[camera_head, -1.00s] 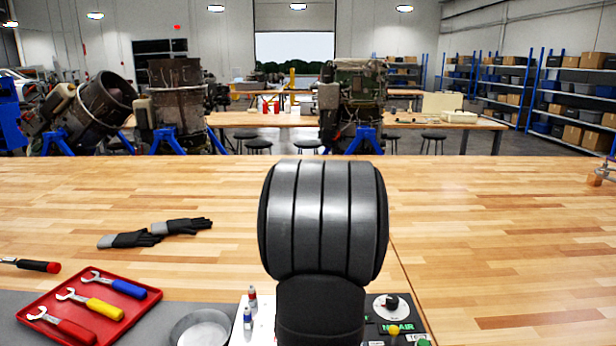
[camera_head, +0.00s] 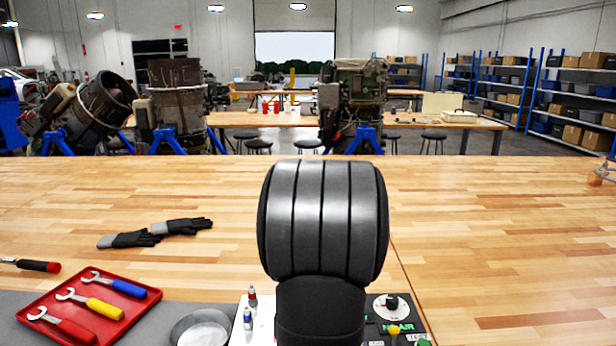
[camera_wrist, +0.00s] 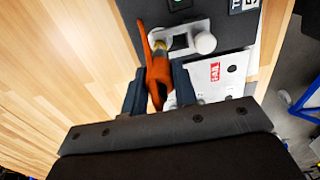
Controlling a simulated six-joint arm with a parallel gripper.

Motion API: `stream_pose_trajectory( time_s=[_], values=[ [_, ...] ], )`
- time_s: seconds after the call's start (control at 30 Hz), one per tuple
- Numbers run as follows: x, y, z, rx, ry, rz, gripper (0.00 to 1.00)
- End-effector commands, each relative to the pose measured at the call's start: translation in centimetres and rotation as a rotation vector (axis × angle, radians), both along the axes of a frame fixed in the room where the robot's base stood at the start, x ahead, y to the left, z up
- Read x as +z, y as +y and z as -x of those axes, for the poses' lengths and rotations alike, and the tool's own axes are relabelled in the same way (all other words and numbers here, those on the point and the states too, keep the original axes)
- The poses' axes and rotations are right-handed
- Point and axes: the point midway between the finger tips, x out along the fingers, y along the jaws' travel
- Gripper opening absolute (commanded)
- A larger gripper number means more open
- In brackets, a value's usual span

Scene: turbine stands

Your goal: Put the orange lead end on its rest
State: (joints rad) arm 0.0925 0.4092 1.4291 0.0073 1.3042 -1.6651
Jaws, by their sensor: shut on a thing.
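My gripper (camera_wrist: 160,92) is shut on the orange lead end (camera_wrist: 158,72) in the wrist view. The lead end is an orange clip-like piece with a brass-coloured part at its front. It is held between the dark jaws, and its tip points at a pale bracket (camera_wrist: 190,32) with a round white knob on a dark panel. I cannot tell whether it touches the bracket. In the head view my own arm hides the gripper and the lead end.
A test panel (camera_head: 397,318) with a dial stands at the front, partly behind my arm. Small bottles (camera_head: 250,308), a metal dish (camera_head: 203,330) and a red tray (camera_head: 90,308) of wrenches are to its left. Gloves (camera_head: 155,234) lie farther back.

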Motion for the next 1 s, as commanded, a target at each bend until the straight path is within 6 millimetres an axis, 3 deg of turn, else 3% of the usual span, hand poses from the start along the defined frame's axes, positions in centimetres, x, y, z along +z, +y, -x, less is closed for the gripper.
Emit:
stream_pose_trajectory(
  time_s=[1.0],
  values=[
    [2.4, 0.0, 0.0, 0.000, 0.000, 0.000, 0.00]
  ],
)
